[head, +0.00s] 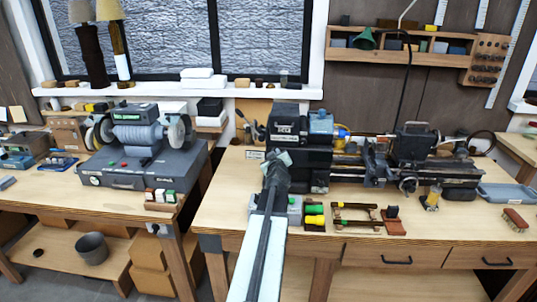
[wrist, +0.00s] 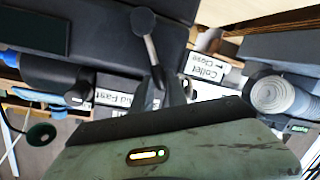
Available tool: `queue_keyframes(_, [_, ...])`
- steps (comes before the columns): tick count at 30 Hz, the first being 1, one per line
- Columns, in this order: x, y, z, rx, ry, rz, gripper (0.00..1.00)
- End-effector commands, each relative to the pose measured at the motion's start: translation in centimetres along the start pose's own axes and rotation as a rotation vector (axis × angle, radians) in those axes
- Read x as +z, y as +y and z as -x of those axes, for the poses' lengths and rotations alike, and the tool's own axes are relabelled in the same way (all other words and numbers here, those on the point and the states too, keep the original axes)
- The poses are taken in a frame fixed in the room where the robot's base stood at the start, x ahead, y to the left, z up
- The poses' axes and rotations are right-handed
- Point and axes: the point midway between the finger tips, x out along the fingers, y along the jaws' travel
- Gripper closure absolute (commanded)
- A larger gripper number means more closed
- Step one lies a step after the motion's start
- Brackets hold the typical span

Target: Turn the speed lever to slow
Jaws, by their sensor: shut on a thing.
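The speed lever shows in the wrist view as a grey rod (wrist: 152,48) with a round black knob (wrist: 143,20). My gripper (wrist: 158,90) is shut on this lever, at the rod's lower end in that picture. In the head view my gripper (head: 275,163) is at the left end of the dark lathe headstock (head: 300,150). The lever cannot be made out there behind my gripper and arm.
A bench grinder (head: 140,130) stands on the left bench. Green and yellow spools (head: 315,214), a wooden frame (head: 355,213) and a brush (head: 515,218) lie on the bench before the lathe. The bench's front right is mostly clear.

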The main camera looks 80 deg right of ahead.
Motion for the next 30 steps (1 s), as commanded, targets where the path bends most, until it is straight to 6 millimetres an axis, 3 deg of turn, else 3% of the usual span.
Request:
queue_keyframes(21, [1.10, 0.74, 0.16, 0.009, -0.026, 0.072, 1.00])
queue_keyframes(22, [1.09, 0.74, 0.17, 0.009, -0.026, 0.072, 0.77])
queue_keyframes(24, [1.06, 0.74, 0.16, 0.010, -0.025, 0.071, 0.61])
queue_keyframes(30, [0.96, 0.77, 0.15, 0.011, -0.023, 0.069, 0.61])
